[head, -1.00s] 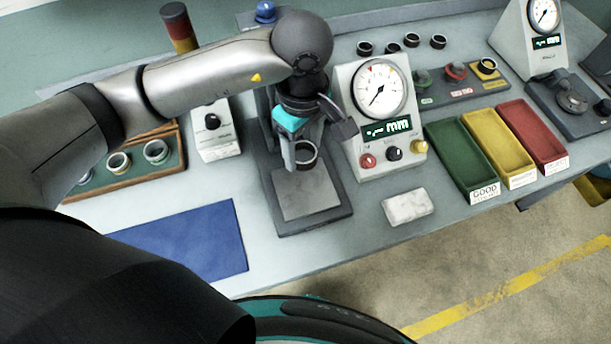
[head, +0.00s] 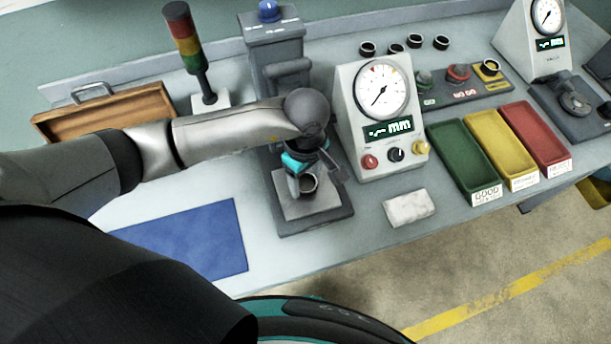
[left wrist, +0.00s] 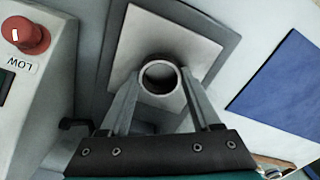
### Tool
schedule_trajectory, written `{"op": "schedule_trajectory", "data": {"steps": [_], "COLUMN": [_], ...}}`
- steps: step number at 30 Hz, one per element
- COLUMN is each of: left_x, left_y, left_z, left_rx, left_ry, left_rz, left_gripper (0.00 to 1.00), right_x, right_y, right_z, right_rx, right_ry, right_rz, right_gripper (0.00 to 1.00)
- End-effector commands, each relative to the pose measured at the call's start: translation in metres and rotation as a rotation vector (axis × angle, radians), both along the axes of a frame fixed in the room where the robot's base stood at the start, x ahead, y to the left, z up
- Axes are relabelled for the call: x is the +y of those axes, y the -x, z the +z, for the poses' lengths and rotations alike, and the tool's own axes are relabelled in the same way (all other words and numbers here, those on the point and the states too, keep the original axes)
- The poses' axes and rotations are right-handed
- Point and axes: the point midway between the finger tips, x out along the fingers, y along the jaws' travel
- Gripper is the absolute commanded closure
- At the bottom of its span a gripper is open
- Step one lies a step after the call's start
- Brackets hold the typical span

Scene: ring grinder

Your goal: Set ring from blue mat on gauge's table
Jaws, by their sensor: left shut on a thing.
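My left gripper (head: 306,183) is shut on a dark ring (head: 309,191) with a pale rim. It holds the ring over the grey square plate of the gauge's table (head: 325,207). In the left wrist view the ring (left wrist: 160,92) sits between the two fingertips (left wrist: 160,79), with the plate (left wrist: 140,40) behind it. I cannot tell whether the ring touches the plate. The blue mat (head: 190,240) is bare where it shows; it also appears in the left wrist view (left wrist: 285,85). My right gripper is not in view.
A dial box (head: 380,115) with knobs stands just right of the gauge's table. A white block (head: 409,207) lies in front of it. Green, yellow and red trays (head: 463,160) are further right. A signal tower (head: 190,50) and wooden case (head: 105,112) stand behind my left arm.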

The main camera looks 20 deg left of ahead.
Motion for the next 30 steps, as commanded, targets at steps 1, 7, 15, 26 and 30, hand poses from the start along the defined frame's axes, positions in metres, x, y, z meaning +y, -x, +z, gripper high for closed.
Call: {"op": "schedule_trajectory", "data": {"steps": [1, 7, 15, 26, 30], "left_x": [0.000, 0.000, 0.000, 0.000, 0.000], "left_y": [0.000, 0.000, 0.000, -0.001, -0.002], "left_z": [0.000, -0.003, -0.002, 0.014, 0.044], "left_rx": [-0.001, 0.000, 0.000, -0.004, -0.006], "left_ry": [0.000, 0.000, 0.000, 0.001, 0.001], "left_rz": [0.000, 0.001, 0.001, 0.000, -0.001], "left_gripper": [0.98, 0.26, 0.06, 0.06, 0.06], "right_x": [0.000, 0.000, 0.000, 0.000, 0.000], "right_y": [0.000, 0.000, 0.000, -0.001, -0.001], "right_z": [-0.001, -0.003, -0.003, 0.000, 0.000], "right_rx": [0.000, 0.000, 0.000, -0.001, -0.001], "right_ry": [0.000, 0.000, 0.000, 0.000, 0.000], "right_rz": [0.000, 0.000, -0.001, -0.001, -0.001], "right_gripper": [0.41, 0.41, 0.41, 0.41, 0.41]}}
